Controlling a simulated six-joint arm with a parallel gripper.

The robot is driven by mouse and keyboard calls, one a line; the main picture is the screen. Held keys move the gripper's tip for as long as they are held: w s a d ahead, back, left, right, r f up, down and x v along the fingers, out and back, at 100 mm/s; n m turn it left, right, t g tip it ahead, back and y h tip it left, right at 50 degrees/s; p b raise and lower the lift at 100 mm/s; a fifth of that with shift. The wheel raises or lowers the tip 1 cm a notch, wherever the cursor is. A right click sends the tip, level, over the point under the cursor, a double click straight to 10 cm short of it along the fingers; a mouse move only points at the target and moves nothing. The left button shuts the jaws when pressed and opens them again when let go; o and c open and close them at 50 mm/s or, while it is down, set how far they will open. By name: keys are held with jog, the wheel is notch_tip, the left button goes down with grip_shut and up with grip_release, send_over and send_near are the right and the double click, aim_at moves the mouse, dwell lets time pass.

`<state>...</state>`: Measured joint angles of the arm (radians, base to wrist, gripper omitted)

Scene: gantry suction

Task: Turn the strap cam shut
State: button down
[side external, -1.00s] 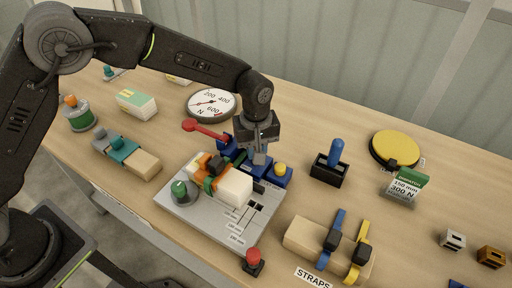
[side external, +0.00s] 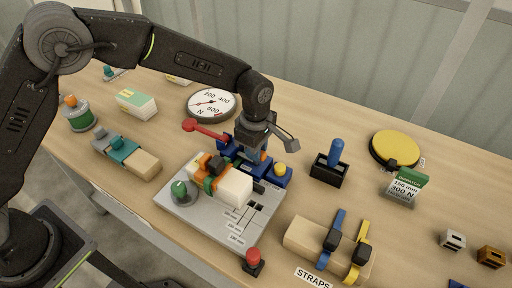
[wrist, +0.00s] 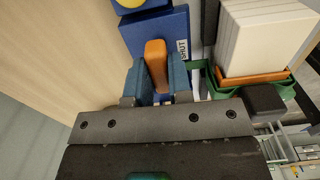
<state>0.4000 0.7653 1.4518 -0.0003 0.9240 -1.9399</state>
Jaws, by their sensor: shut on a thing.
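The strap cam has an orange lever (wrist: 156,62) on a blue housing (wrist: 172,24) marked SHUT. My gripper (wrist: 156,82) has its two blue fingers shut on the lever, one on each side. In the wrist view the SHUT label lies right of the lever. In the side external view my gripper (side external: 260,155) is low over the blue housing (side external: 282,177), and only a bit of orange shows under it. A pale block (side external: 234,187) bound by a green strap (side external: 211,186) stands beside the housing on a grey plate (side external: 203,225).
A red lever (side external: 205,130) sticks out behind the housing. A green knob (side external: 180,191) and a red button (side external: 254,258) are at the plate's edges. A black holder with a blue handle (side external: 336,152) stands to the right. A strap block (side external: 299,239) lies in front.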

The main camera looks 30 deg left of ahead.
jog(key=shift+n, duration=0.3)
jog(key=c, duration=1)
grip_release()
jog(key=shift+c, duration=0.2)
notch_tip(320, 180, up, 14)
jog(key=shift+f, duration=0.1)
